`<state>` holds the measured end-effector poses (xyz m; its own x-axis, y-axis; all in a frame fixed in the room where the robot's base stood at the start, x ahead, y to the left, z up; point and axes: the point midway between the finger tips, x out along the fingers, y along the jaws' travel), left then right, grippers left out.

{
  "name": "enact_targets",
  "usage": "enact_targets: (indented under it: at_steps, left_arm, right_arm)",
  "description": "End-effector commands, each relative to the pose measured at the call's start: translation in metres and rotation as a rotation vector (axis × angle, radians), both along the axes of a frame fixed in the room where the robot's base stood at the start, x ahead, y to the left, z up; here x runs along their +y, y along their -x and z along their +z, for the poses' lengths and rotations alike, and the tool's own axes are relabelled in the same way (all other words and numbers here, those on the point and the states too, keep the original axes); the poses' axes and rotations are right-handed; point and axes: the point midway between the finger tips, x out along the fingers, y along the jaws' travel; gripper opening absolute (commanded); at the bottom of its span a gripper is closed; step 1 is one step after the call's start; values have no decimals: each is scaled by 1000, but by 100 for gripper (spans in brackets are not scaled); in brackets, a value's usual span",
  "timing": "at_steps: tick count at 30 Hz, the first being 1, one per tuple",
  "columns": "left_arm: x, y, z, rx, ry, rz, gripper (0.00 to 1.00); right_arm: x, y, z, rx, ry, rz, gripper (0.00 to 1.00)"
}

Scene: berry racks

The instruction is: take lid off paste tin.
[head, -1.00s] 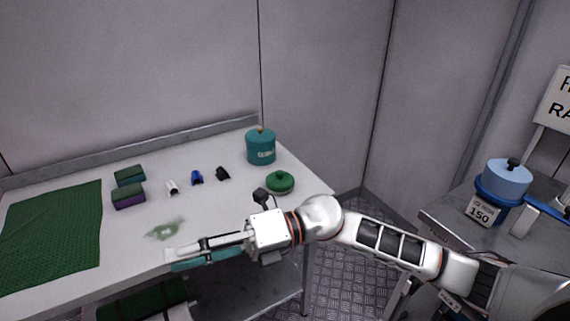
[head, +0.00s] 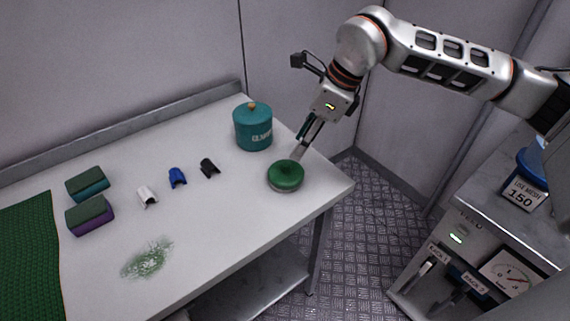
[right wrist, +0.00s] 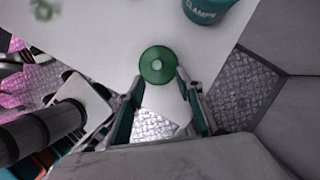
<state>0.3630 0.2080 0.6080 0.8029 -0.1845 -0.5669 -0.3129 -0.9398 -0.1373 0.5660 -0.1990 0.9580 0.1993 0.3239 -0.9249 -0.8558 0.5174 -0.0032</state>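The paste tin (head: 285,189) is a low round tin near the table's right corner. Its green lid (head: 286,173), with a small knob, sits on top and hides most of the tin. My right gripper (head: 298,155) reaches down to the lid from the upper right, fingertips close to its far edge. In the right wrist view the lid (right wrist: 157,65) lies just beyond and between the tips of the spread fingers (right wrist: 160,83). Whether a finger touches it I cannot tell. My left gripper is out of view.
A teal canister labelled CLAMPS (head: 253,130) stands close behind the tin. White (head: 147,196), blue (head: 177,177) and black (head: 209,168) clips, two sponge blocks (head: 89,214), a green mat (head: 30,255) and a green smear (head: 147,258) lie left. The front right tabletop is clear.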

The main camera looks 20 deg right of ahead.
Motion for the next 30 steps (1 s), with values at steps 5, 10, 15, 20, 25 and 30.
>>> enact_targets:
  at_steps: [5,10,15,20,25,30]
  left_arm:
    - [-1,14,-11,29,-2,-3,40]
    - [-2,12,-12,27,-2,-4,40]
    - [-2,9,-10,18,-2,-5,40]
    - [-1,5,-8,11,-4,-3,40]
    - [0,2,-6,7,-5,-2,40]
    - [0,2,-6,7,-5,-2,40]
  right_arm:
    - [7,-2,-17,3,-2,2,36]
    - [15,-5,-30,4,-2,4,36]
    - [25,-10,-53,6,-3,3,36]
    - [28,-12,-62,1,-4,2,36]
    - [28,-12,-62,1,-4,2,33]
    - [28,-12,-61,1,-4,2,0]
